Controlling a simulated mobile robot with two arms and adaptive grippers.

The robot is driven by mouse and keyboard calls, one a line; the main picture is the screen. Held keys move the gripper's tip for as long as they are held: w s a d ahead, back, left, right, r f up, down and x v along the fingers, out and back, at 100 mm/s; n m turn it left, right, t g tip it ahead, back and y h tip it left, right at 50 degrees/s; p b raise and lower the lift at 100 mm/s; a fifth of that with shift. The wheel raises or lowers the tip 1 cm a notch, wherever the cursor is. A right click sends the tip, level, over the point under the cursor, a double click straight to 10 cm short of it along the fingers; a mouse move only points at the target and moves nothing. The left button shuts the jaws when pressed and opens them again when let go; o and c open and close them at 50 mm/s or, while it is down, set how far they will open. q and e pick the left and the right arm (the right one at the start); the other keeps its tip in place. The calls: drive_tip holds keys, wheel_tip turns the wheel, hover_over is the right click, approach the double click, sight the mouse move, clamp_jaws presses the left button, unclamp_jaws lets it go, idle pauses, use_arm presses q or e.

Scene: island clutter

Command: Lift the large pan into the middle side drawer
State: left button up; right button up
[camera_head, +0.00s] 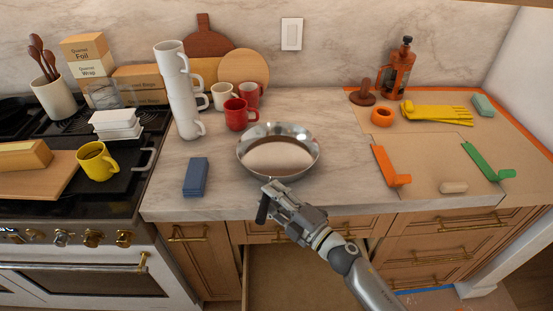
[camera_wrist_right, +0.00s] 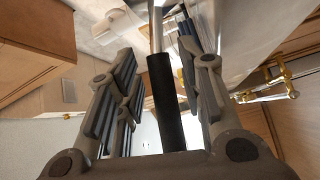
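The large pan (camera_head: 278,153) is a shiny steel pan on the marble counter near its front edge. Its dark handle (camera_head: 262,208) points forward past the edge. My right gripper (camera_head: 273,195) is at the handle. In the right wrist view the black handle (camera_wrist_right: 165,100) runs between the fingers of my right gripper (camera_wrist_right: 160,85), with a visible gap on its left side, so the fingers look open around it. Below the counter a drawer (camera_head: 285,280) stands open and its visible floor is bare; my right arm hides part of it. My left gripper is not in view.
Behind the pan stand red mugs (camera_head: 238,115) and a tall stack of white mugs (camera_head: 183,100). A blue block (camera_head: 196,177) lies left of the pan. An orange bracket (camera_head: 390,167) lies to its right. The stove (camera_head: 70,215) is at the left.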

drive_tip(key=shift+x, duration=1.25)
drive_tip(key=shift+f, duration=0.1)
clamp_jaws()
drive_tip(key=shift+r, duration=0.2)
